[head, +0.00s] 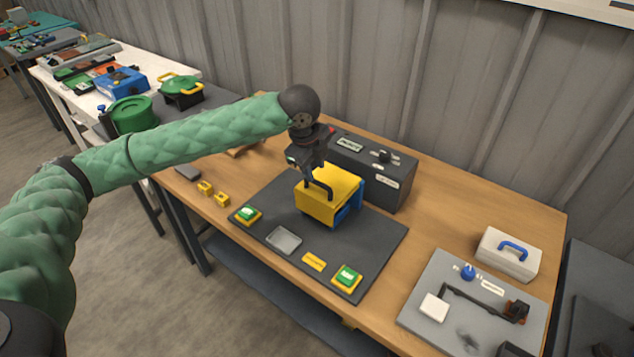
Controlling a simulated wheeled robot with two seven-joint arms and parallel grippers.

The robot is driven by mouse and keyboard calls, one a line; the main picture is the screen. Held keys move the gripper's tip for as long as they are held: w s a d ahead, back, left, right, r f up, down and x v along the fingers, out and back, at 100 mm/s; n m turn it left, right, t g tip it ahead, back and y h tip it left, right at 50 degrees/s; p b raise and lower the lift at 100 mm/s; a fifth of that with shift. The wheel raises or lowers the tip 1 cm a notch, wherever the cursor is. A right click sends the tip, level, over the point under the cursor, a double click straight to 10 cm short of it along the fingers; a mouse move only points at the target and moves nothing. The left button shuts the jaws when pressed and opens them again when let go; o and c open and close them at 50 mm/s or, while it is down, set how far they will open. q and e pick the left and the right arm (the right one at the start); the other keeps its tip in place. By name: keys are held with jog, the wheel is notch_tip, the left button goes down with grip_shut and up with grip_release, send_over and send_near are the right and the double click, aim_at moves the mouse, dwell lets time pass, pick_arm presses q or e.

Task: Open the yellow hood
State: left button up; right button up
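My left gripper (312,176) points down at the top left edge of the hood, right by the handle. The fingers are small and dark, and I cannot tell whether they are open or shut, or whether they touch the handle. My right gripper is not in view.
A dark grey box (372,170) stands close behind the hood. A white case with a blue handle (509,254) and a grey board (440,270) are at right.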

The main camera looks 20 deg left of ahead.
aim_at(318, 182)
pick_arm(q)
jog(key=shift+w+f, duration=0.1)
jog(key=shift+f, duration=0.35)
jog(key=shift+x, duration=2.2)
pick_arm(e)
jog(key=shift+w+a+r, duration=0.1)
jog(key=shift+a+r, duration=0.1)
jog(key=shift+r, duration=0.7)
